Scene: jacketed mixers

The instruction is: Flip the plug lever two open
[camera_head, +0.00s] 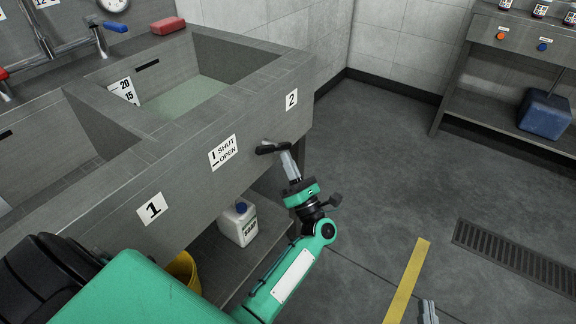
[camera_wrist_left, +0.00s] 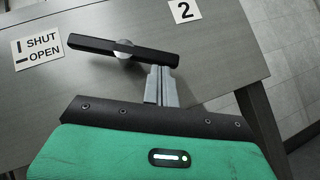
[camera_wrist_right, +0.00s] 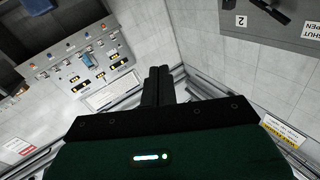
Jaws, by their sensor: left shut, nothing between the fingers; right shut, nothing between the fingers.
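Plug lever two (camera_head: 268,148) is a black bar on a round pivot on the front of the grey sink, below the "2" label (camera_head: 291,99). In the left wrist view the lever (camera_wrist_left: 95,44) lies nearly level, its right end tipped slightly down. My left gripper (camera_head: 287,152) is shut and empty. Its fingertips (camera_wrist_left: 160,70) are at the lever's right end, just under it in the picture; I cannot tell whether they touch. My right gripper (camera_head: 428,306) is shut and empty, low in the head view and away from the sink; its fingers (camera_wrist_right: 158,78) look dark in its wrist view.
The "SHUT / OPEN" sign (camera_head: 223,152) shows an upright bar for shut, a level bar for open. Basin two holds greenish water (camera_head: 187,98). A white jug (camera_head: 238,223) stands on the shelf below. The floor (camera_head: 390,150) to the right is clear.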

